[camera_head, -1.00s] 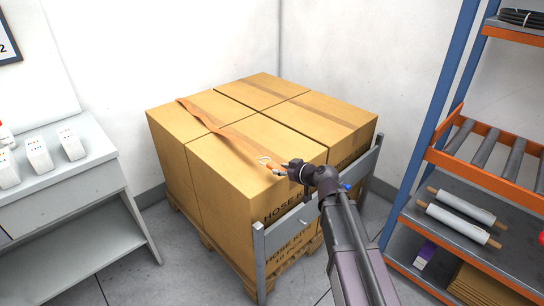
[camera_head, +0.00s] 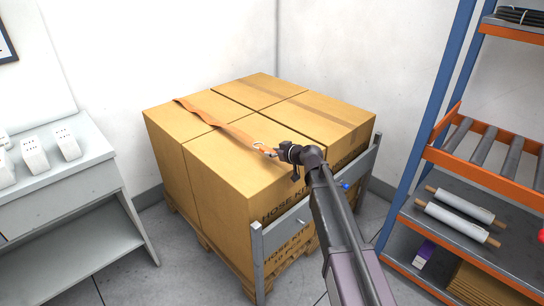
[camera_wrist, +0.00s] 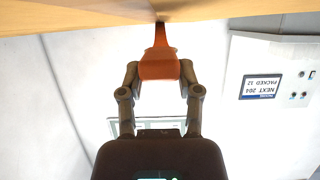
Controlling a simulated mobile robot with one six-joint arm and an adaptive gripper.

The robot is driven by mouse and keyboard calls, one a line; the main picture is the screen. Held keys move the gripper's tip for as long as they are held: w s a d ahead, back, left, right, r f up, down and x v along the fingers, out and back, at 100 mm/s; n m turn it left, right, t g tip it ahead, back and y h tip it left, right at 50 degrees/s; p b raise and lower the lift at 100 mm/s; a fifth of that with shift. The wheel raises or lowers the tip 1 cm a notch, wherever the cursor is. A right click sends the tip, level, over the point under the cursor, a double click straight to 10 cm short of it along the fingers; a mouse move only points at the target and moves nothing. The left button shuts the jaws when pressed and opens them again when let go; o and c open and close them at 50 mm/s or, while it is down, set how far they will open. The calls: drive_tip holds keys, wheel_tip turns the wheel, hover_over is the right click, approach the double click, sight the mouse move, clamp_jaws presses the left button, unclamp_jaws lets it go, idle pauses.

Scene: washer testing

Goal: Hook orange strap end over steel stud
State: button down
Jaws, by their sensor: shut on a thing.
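The orange strap (camera_head: 232,131) runs across the top of the cartons from the far left edge toward me. A small pale metal ring or hook (camera_head: 258,145) shows by its near end. My gripper (camera_head: 272,151) is shut on the strap end, low over the near carton's top. In the wrist view the orange strap end (camera_wrist: 158,66) sits between both fingers of my gripper (camera_wrist: 159,74). The small steel stud (camera_head: 303,221) appears to stick out from the grey rail (camera_head: 284,229) at the front of the stack, below and apart from my gripper.
Several cartons (camera_head: 215,165) stand on a wooden pallet (camera_head: 238,276). A blue knob (camera_head: 345,185) is near the rail's right part. A blue and orange rack (camera_head: 430,180) stands at right, a grey bench (camera_head: 50,190) at left. Walls close off the back.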

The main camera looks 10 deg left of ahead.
drive_tip(key=shift+w, duration=0.25)
drive_tip(key=shift+w+a+f, duration=0.1)
drive_tip(key=shift+w+a, duration=0.15)
drive_tip(key=shift+w, duration=0.25)
drive_tip(key=shift+w+a+f, duration=0.1)
drive_tip(key=shift+w+a, duration=0.1)
drive_tip(key=shift+w, duration=0.25)
drive_tip(key=shift+f+b, duration=0.85)
drive_tip(key=shift+b, duration=0.15)
drive_tip(key=shift+f+b, duration=0.65)
drive_tip(key=shift+b, duration=0.05)
drive_tip(key=shift+f, duration=0.25)
drive_tip(key=shift+c, duration=1.5)
unclamp_jaws()
drive_tip(key=shift+r, duration=0.1)
